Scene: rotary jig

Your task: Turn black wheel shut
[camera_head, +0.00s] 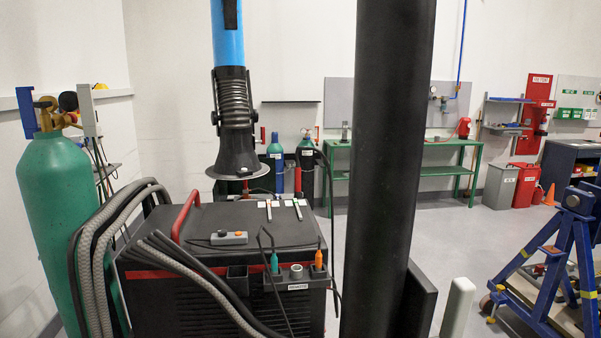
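A tall green gas cylinder (62,215) stands at the left, with a brass valve (62,122) on its top. A small round black part (68,101) sits by the valve; I cannot tell whether it is the black wheel or a gauge. A blue piece (27,112) is beside it. Neither of my grippers is in view, and nothing is touching the valve.
A black and red machine (225,250) with thick hoses (115,240) stands beside the cylinder. A fume extraction hood (236,150) hangs above it. A thick dark column hides the middle. A blue jig frame (560,265) stands right. Grey floor (465,240) is open between.

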